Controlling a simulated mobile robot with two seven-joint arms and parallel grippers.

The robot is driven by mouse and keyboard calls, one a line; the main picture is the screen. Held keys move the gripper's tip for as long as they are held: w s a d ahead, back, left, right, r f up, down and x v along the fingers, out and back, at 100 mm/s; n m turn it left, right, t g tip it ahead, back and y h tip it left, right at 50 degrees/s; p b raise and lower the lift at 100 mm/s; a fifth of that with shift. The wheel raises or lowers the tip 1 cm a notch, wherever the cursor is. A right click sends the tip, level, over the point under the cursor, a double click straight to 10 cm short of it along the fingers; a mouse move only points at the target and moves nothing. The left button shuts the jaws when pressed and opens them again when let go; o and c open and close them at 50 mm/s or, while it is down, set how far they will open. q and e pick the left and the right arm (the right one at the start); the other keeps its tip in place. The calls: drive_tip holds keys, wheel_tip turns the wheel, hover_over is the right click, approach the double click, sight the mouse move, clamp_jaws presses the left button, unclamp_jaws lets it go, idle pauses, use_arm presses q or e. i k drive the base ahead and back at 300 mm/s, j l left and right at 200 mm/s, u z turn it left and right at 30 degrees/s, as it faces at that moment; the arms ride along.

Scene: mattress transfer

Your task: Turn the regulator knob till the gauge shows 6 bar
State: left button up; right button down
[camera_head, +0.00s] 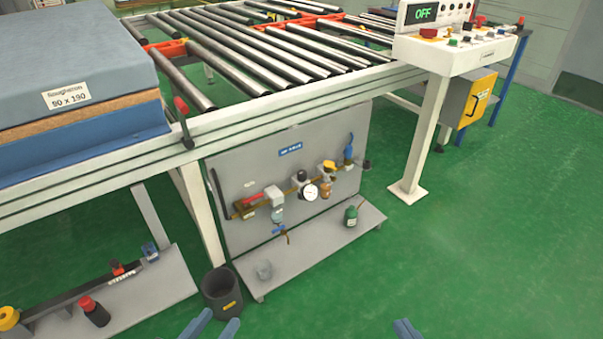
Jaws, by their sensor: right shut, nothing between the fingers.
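The round white gauge (310,193) sits on the grey panel under the roller conveyor; its needle is too small to read. A black knob (302,175) sits just above and left of the gauge, on the brass pipe line; it looks like the regulator knob. My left gripper (212,326) shows at the bottom edge with two blue fingers spread apart, empty. My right gripper (407,328) shows at the bottom edge right of centre with its fingers together. Both are well in front of the panel and touch nothing visible.
The panel (240,170) also carries a red handle (253,199), a blue valve (279,229) and a yellow part (328,166). A dark bin (222,292) stands at front left. Green floor is clear at right.

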sight(302, 175)
drive_tip(key=i+l+z, duration=0.2)
drive_tip(key=i, duration=0.2)
drive_tip(key=i+l+z, duration=0.15)
drive_tip(key=i, duration=0.25)
drive_tip(key=i+j+z, duration=0.1)
drive_tip(key=i+z, duration=0.15)
drive_tip(key=i, duration=0.25)
drive_tip(key=i+j+z, duration=0.25)
drive_tip(key=i, duration=0.25)
drive_tip(key=j, duration=0.2)
drive_tip(key=k+u, duration=0.05)
